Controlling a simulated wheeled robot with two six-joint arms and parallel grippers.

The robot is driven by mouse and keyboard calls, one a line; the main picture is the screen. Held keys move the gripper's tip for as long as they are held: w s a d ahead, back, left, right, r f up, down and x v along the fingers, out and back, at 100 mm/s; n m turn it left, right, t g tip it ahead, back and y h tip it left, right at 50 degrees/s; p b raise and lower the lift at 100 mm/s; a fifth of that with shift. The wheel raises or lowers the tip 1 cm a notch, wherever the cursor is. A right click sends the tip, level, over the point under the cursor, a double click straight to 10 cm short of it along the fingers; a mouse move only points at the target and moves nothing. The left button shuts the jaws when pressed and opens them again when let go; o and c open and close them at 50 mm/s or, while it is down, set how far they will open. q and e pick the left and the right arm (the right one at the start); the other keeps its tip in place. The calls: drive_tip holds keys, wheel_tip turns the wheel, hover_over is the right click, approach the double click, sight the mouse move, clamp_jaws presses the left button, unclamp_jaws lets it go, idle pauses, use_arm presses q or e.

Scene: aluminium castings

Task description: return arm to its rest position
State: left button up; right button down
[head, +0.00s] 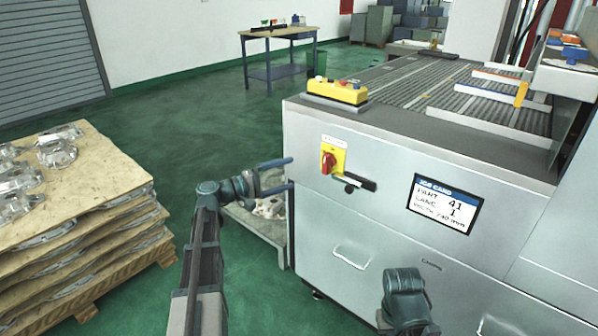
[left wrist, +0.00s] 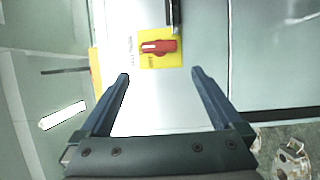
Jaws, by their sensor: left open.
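My left gripper (head: 291,173) is in front of the grey machine's left side in the head view, with two blue fingers apart and nothing between them. In the left wrist view the open fingers (left wrist: 160,74) point towards the machine's pale panel (left wrist: 160,110). A red rotary switch on a yellow plate (head: 331,160) is on the machine front, above and right of the gripper. The switch also shows beyond the fingertips in the left wrist view (left wrist: 158,47). Part of my right arm shows at the bottom right of the head view; its gripper is not visible.
The grey machine (head: 400,220) fills the right, with a job card screen (head: 446,209) and a yellow control box (head: 337,92). A low stand with castings (head: 268,209) is beside it. A layered stack of castings (head: 85,215) stands left. Green floor is clear between.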

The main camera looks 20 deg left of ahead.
use_arm(q)
drive_tip(key=shift+v, duration=0.8)
drive_tip(key=s+d+f+m+g+y+p, duration=0.2)
drive_tip(key=s+d+m+g+p, duration=0.3)
drive_tip(key=d, duration=0.8)
drive_tip(key=s+d+f+m+g+y+p, duration=0.25)
drive_tip(key=s+d+g+p, duration=0.4)
drive_tip(key=d, duration=0.65)
drive_tip(key=s+d+r+m+g+y+p, duration=0.1)
drive_tip(key=s+m+y+p, duration=0.5)
drive_tip(key=s, duration=0.9)
drive_tip(key=r+g+y+p, duration=0.1)
drive_tip(key=y+p, duration=0.1)
drive_tip(key=y, duration=0.1)
drive_tip(key=shift+d+r+p, duration=0.2)
drive_tip(key=shift+r+p, duration=0.15)
drive_tip(key=shift+r, duration=0.05)
